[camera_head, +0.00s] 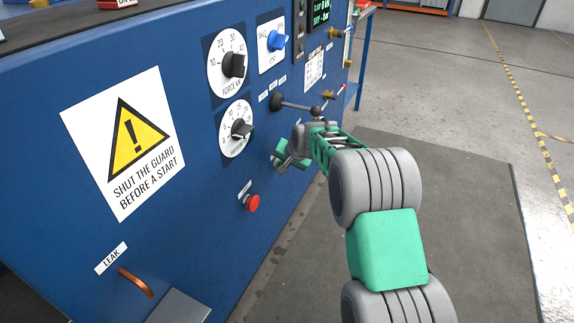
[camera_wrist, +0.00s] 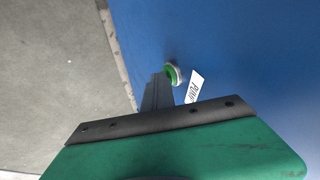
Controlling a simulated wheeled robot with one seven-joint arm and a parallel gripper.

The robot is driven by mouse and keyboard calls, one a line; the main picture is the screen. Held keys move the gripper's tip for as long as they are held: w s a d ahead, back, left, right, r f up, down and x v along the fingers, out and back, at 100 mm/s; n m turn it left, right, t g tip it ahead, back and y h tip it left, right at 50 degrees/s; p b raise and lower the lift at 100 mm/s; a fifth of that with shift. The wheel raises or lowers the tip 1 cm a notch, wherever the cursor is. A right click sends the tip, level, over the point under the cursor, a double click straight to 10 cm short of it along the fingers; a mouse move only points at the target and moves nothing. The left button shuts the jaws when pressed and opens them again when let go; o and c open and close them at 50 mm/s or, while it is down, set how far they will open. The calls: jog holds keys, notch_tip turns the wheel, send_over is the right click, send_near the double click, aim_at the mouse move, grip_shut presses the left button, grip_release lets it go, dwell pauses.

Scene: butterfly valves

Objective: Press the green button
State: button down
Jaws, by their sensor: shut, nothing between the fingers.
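The green button (camera_wrist: 172,74) shows in the wrist view as a small green disc with a pale rim on the blue panel. A white label (camera_wrist: 195,87) with dark letters is beside it. My gripper (camera_wrist: 160,78) is shut and empty, and its dark fingers point at the panel with their tips at the button's left edge in the picture. I cannot tell whether they touch it. In the head view my gripper (camera_head: 281,160) is close to the panel's lower right part. I cannot make out the green button there.
The blue panel (camera_head: 200,190) carries a red button (camera_head: 251,202), two black dials (camera_head: 234,65) (camera_head: 241,129), a blue knob (camera_head: 276,40) and a lever with a black ball (camera_head: 277,102). A copper handle (camera_head: 136,283) sticks out at lower left. Floor to the right is clear.

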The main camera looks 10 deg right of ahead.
jog(key=shift+w+a+r, duration=0.2)
jog(key=shift+w+a, duration=0.2)
jog(key=shift+a, duration=0.15)
jog(key=s+d+r+p, duration=0.4)
jog(key=s+d+r, duration=0.1)
jog(key=s+r, duration=0.2)
jog(key=shift+s+d+r, duration=0.3)
jog(key=shift+s, duration=0.45)
